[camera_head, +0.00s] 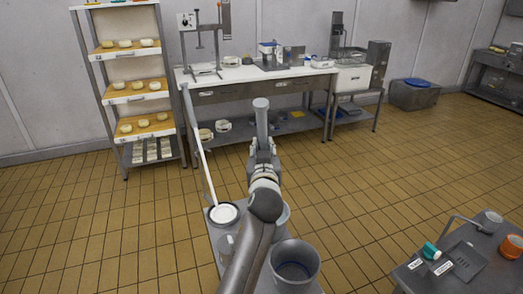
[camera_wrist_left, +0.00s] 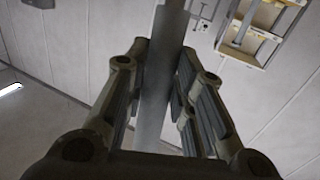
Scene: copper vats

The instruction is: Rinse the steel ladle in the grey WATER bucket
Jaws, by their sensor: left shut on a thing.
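My left gripper (camera_head: 263,150) is shut on a grey steel piece, which I take to be the ladle (camera_head: 262,118). Its grey shaft stands up from the jaws and ends in a rounded tip in the head view. In the left wrist view, the shaft (camera_wrist_left: 160,85) passes between both fingers (camera_wrist_left: 160,90). A grey bucket (camera_head: 313,267) stands right of my arm, low in the head view, with a dark blue ring inside; no label can be read. The gripper is beyond this bucket in the picture, apart from it. My right gripper is not in view.
A bucket with white contents (camera_head: 223,213) and a long pale pole (camera_head: 203,155) stand left of my arm. Another vessel (camera_head: 284,214) is partly hidden. Shelves with cheeses (camera_head: 140,90) and a workbench (camera_head: 260,75) are behind. A side table (camera_head: 410,278) stands right; tiled floor between is clear.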

